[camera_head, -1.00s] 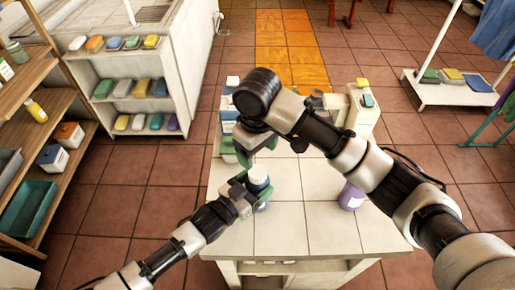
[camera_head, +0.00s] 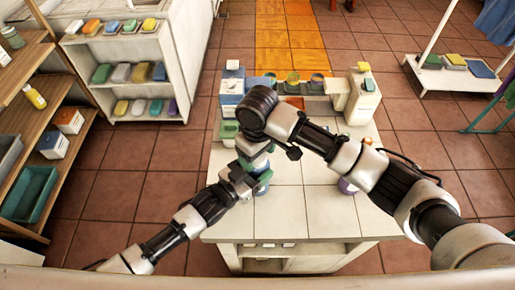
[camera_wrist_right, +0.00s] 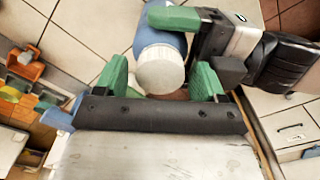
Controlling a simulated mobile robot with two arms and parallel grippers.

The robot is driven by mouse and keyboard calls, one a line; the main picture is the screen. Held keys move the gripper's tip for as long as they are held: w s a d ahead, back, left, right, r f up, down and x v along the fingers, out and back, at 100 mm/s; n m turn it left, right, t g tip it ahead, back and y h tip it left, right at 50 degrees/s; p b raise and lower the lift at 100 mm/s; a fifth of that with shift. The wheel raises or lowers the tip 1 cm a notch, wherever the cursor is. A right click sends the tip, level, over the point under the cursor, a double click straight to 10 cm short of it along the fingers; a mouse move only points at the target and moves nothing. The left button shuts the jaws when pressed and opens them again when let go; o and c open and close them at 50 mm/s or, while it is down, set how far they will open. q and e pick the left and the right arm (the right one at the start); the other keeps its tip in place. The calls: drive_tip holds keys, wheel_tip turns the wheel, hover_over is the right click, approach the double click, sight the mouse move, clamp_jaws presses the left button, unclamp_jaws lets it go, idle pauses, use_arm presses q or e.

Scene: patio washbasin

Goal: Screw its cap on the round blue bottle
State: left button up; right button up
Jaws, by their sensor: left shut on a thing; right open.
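The round blue bottle (camera_head: 263,189) is held by my left gripper (camera_head: 252,178) above the near left part of the white tiled table (camera_head: 306,214). In the right wrist view, a green left fingertip lies against the blue body (camera_wrist_right: 157,43). A round white cap (camera_wrist_right: 161,76) sits at the bottle's end facing that camera; whether it is screwed tight cannot be told. My right gripper (camera_wrist_right: 158,82) is open, its green fingers on either side of the white cap with gaps visible. In the head view the right gripper (camera_head: 255,155) is just over the bottle and hides its top.
A purple bottle (camera_head: 347,187) stands on the table to the right, partly behind my right arm. A blue-and-white container (camera_head: 232,92) and a rack with several coloured cups (camera_head: 292,79) are at the back. The table's front middle is clear.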

drive_tip(key=c, duration=0.9)
drive_tip(key=o, duration=1)
drive_tip(key=shift+o, duration=0.2)
wheel_tip(320, 180, up, 12)
use_arm(q)
drive_tip(key=o, duration=1.8)
